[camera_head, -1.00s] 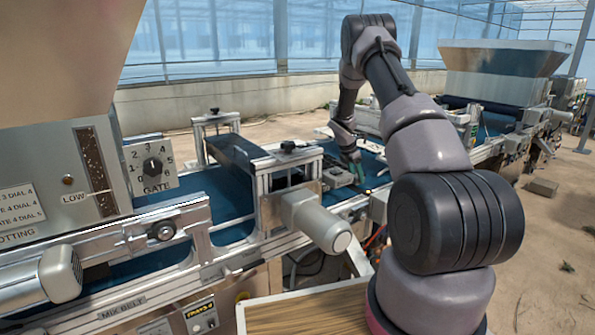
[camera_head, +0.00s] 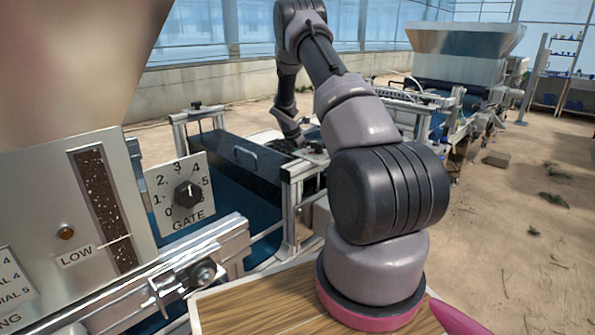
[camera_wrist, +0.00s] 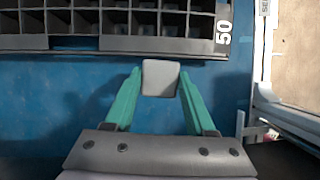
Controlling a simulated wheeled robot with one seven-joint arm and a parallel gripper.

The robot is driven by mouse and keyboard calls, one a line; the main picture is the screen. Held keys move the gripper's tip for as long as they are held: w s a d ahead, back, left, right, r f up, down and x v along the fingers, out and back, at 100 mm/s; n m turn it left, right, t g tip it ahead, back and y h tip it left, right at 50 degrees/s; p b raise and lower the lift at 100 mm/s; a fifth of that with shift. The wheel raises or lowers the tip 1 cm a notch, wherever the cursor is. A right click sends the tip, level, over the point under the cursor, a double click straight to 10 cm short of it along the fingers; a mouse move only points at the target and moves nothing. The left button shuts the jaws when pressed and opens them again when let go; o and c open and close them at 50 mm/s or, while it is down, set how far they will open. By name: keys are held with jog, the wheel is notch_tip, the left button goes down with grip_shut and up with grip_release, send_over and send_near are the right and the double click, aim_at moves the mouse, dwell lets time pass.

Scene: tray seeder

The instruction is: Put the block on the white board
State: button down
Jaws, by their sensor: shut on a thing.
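In the wrist view my gripper (camera_wrist: 160,92) has its two green fingers shut on a pale grey block (camera_wrist: 160,77). The block is between the fingertips, above a blue belt, just short of a dark tray's edge. I cannot tell its height above the belt. In the head view my wrist reaches down behind the machine frame, and the fingertips and block are hidden. I cannot make out the white board with certainty in either view.
A dark celled tray (camera_wrist: 115,44) marked 50 lies on the blue belt (camera_wrist: 40,95). A pale metal rail (camera_wrist: 258,75) borders the belt at right. In the head view a gate dial (camera_head: 188,194) and metal frame posts (camera_head: 297,210) stand left of my arm. Open sandy floor lies right.

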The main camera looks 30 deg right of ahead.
notch_tip(320, 180, down, 5)
jog(key=shift+a+f, duration=0.1)
jog(key=shift+f, duration=1.85)
jog(key=shift+f, duration=0.15)
jog(key=shift+c, duration=1.2)
grip_release()
